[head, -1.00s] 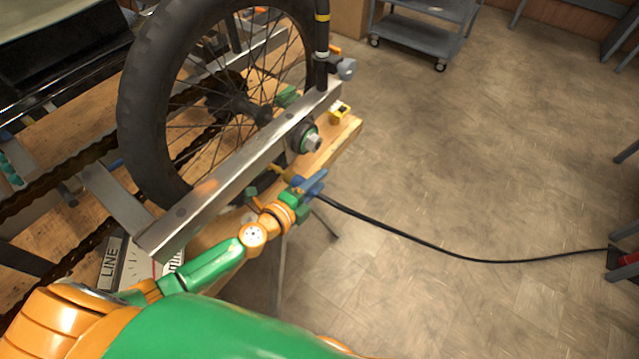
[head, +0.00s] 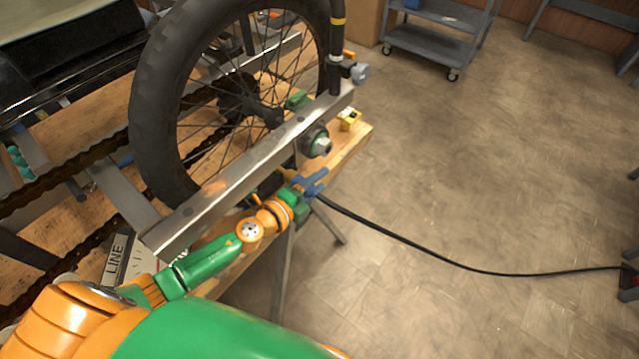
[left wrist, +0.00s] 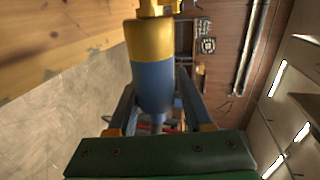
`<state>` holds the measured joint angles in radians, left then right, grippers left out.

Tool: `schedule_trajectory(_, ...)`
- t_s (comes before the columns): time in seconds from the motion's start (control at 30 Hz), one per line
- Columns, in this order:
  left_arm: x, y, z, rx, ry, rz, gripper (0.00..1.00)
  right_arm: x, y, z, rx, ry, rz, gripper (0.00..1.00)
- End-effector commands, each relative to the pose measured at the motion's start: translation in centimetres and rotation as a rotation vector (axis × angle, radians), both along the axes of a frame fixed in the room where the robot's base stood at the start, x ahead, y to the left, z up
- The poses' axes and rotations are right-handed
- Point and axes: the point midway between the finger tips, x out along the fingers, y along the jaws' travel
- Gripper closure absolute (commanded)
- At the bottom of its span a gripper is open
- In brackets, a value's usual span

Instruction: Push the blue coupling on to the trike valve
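My left gripper (head: 310,184) is beside the wooden bench edge, below the wheel's axle end, with a black hose (head: 400,237) running from it to the right. In the left wrist view the blue coupling (left wrist: 153,86) lies between the two fingers (left wrist: 156,100), which are close against its sides. A gold collar (left wrist: 150,42) is at its far end, with a narrower gold piece beyond, cut by the top edge. I cannot tell whether that piece belongs to the coupling or the valve. I cannot pick out the trike valve in the head view. My right gripper is not in view.
A black-tyred spoked wheel (head: 158,95) stands behind a metal frame bar (head: 235,183) close above my left arm. A small yellow block (head: 349,119) sits on the wooden bench (head: 352,143). A grey cart (head: 430,42) stands far back; the floor at right is mostly open.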

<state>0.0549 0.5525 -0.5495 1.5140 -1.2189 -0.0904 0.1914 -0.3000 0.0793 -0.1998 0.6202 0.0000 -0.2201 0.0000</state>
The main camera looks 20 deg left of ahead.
Motion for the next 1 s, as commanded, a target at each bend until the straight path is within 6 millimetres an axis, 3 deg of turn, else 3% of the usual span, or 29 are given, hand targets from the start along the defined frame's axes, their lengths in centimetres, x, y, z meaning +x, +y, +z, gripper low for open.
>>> schedule_trajectory(0.03, 0.0, 0.0, 0.0, 0.000, 0.000, 0.000, 0.33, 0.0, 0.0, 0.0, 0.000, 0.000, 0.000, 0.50)
schedule_trajectory(0.07, 0.0, 0.0, 0.0, 0.000, 0.000, 0.000, 0.25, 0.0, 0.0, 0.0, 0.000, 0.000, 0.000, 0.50)
schedule_trajectory(0.57, -0.2, -0.4, 0.1, -0.002, 0.002, 0.000, 0.25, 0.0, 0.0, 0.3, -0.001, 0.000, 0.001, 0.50)
schedule_trajectory(0.73, -1.3, -3.7, 0.6, -0.006, 0.002, -0.003, 0.25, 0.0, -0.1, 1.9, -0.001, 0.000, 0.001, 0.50)
schedule_trajectory(0.77, -1.2, -3.4, 0.5, 0.003, -0.001, -0.002, 0.25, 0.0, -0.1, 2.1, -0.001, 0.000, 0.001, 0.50)
schedule_trajectory(1.0, -3.3, -9.2, 0.4, -0.005, 0.002, -0.001, 0.25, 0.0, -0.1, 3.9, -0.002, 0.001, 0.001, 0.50)
